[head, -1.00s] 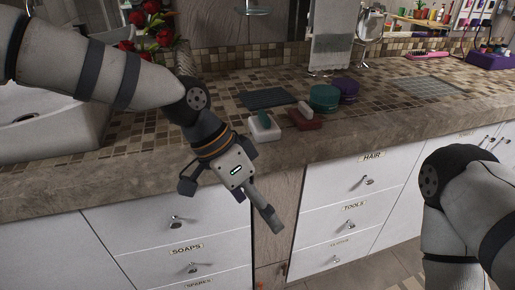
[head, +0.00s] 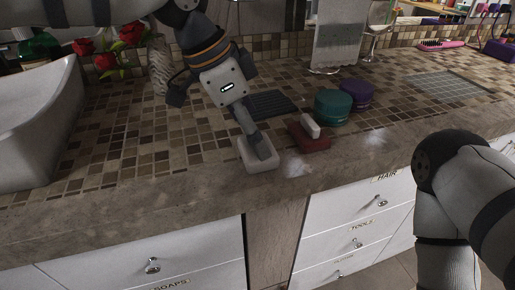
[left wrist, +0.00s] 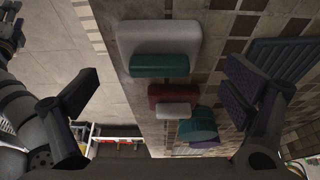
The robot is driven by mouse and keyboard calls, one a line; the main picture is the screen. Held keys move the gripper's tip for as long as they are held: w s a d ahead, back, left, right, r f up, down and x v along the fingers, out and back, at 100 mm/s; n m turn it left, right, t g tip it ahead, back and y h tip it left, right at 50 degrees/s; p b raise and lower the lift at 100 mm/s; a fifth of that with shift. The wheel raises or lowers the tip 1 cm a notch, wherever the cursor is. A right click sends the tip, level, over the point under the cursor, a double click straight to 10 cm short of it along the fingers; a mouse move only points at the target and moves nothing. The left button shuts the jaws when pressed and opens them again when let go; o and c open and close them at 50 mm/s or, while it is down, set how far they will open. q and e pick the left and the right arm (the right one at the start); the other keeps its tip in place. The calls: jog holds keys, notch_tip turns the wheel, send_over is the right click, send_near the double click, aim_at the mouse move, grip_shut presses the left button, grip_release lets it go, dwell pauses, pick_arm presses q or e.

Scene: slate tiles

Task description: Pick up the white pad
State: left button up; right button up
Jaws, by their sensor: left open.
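A white pad (head: 248,165) lies on the counter near its front edge; it also shows in the left wrist view (left wrist: 158,36). A green block (left wrist: 160,65) rests on it, hidden behind my finger in the head view. Beside it is a red pad (head: 318,144) with a small white block (head: 310,126) on top. My left gripper (head: 220,122) is open and empty over the counter, one finger overlapping the white pad in the head view. In the left wrist view, the pads lie between its spread fingers; contact cannot be told. My right gripper is out of view.
Green (head: 333,106) and purple (head: 357,95) round containers stand behind the red pad. A dark ridged mat (head: 272,103) lies behind the white pad. A sink (head: 45,125), red flowers (head: 130,32) and vase are at left. The right counter front is clear.

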pick_arm(q)
jog(key=x, duration=0.2)
jog(key=shift+d+f, duration=0.15)
jog(key=shift+f, duration=0.2)
jog(key=c, duration=1.3)
